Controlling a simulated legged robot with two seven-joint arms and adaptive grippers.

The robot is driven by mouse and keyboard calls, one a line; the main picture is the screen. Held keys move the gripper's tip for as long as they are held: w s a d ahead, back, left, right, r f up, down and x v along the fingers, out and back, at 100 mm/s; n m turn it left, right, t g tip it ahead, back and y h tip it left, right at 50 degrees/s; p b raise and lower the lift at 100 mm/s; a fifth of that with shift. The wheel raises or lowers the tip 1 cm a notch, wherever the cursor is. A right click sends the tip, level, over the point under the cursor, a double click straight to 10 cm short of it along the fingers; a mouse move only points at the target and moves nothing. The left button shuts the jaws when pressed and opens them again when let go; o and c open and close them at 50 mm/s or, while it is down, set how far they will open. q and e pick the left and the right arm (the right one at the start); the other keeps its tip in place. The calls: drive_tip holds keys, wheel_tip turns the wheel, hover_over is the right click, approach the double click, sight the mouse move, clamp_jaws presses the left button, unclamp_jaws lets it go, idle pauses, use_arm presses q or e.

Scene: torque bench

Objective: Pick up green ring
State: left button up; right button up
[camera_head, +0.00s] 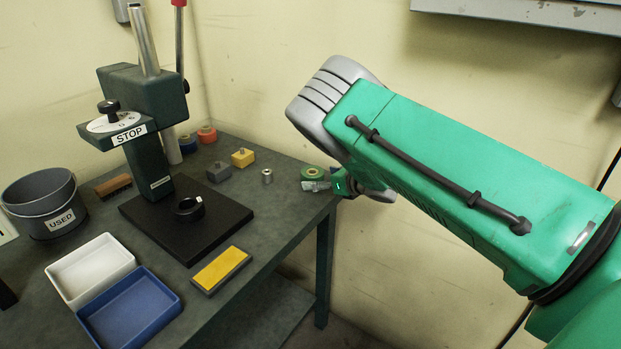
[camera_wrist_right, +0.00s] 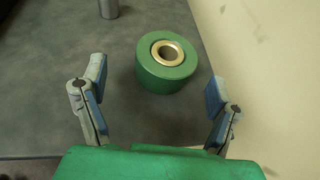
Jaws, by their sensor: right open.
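The green ring (camera_wrist_right: 166,66) is a thick green cylinder with a brass-coloured bore, standing on the bench near its right edge. It also shows in the head view (camera_head: 311,173). My right gripper (camera_wrist_right: 155,90) is open, with its blue-padded fingers spread wide apart. The ring lies ahead of and between the fingertips, with nothing held. In the head view my right gripper (camera_head: 318,185) shows small next to the ring, partly hidden by my own arm. My left gripper is not in view.
A small metal cylinder (camera_head: 267,176), a yellow block (camera_head: 243,158) and a grey block (camera_head: 219,171) stand left of the ring. A press with a black base (camera_head: 215,222) is further left. The wall (camera_wrist_right: 260,50) is close on the ring's right.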

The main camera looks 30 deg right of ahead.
sight(317, 176)
drive_tip(key=x, duration=0.3)
drive_tip(key=shift+w+d+f, duration=0.2)
drive_tip(key=shift+w+d, duration=0.1)
drive_tip(key=shift+w, duration=0.05)
drive_tip(key=shift+w+d+f, duration=0.1)
drive_tip(key=shift+w+d, duration=0.05)
drive_tip(key=shift+a, duration=0.3)
drive_tip(key=c, duration=1.8)
drive_tip(key=shift+d+r, duration=0.1)
drive_tip(key=shift+r, duration=0.2)
